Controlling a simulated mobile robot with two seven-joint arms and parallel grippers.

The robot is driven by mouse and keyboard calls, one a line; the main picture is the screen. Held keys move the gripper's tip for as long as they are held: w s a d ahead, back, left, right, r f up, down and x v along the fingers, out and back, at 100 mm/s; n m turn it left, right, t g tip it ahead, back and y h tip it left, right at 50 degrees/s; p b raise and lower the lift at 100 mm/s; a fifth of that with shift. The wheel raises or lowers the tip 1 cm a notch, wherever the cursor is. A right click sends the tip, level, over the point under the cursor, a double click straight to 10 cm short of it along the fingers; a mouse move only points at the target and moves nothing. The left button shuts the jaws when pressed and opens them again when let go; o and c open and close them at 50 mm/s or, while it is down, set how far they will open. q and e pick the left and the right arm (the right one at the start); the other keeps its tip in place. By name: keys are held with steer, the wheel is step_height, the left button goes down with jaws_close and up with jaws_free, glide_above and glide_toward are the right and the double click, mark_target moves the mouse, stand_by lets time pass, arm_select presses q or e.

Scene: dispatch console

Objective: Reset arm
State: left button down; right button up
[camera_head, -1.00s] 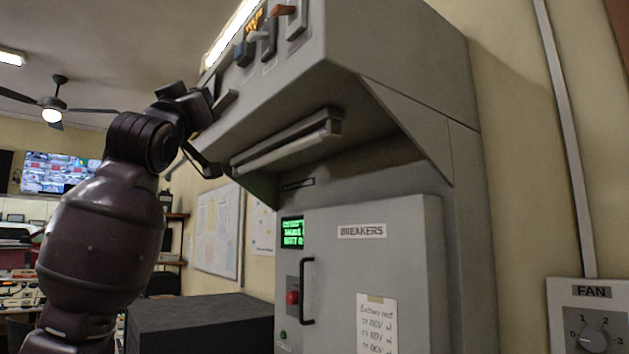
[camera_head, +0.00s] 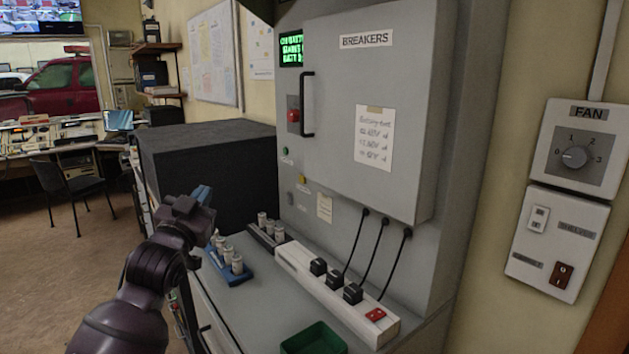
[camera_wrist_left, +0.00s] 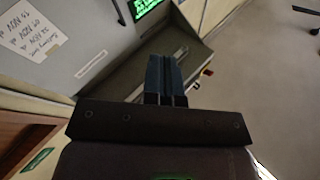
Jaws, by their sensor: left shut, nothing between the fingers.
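My left gripper (camera_head: 203,196) is at the left of the console shelf in the head view, in front of the black box. Its blue-grey fingers are together with nothing between them; they also show shut in the left wrist view (camera_wrist_left: 165,80). The grey breaker cabinet (camera_head: 330,150) stands behind the shelf, its door closed. It has a black handle (camera_head: 307,104), a red button (camera_head: 293,116) and a green text display (camera_head: 291,50). My right gripper is not in view.
A black box (camera_head: 205,160) stands at the left. On the shelf are a blue rack (camera_head: 235,275) with white cylinders, a dark rack (camera_head: 262,237), a white power strip (camera_head: 335,290) with black plugs, and a green tray (camera_head: 314,340). Fan (camera_head: 573,157) and switch panels are on the right wall.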

arm_select(q)
steer(key=s+a+f+g+y, duration=0.1)
steer(key=s+f, duration=0.1)
steer(key=f, duration=0.4)
steer(key=s+f+n+g, duration=0.1)
steer(key=s+f, duration=0.2)
steer(key=f, duration=0.2)
steer(key=s+a+f+g+y, duration=0.1)
steer(key=s+f, duration=0.1)
steer(key=f, duration=0.4)
steer(key=s+a+f+n+g+y, duration=0.1)
steer(key=s+a+f+g, duration=0.1)
steer(key=s+f, duration=1.1)
steer(key=s+a+f+n+g+y, duration=0.1)
steer(key=s+f+g, duration=0.3)
steer(key=s+f, duration=1)
steer(key=shift+a+f+n+g, duration=0.15)
steer(key=shift+a+n+g, duration=0.15)
steer(key=shift+a+n, duration=0.4)
steer(key=shift+d, duration=0.1)
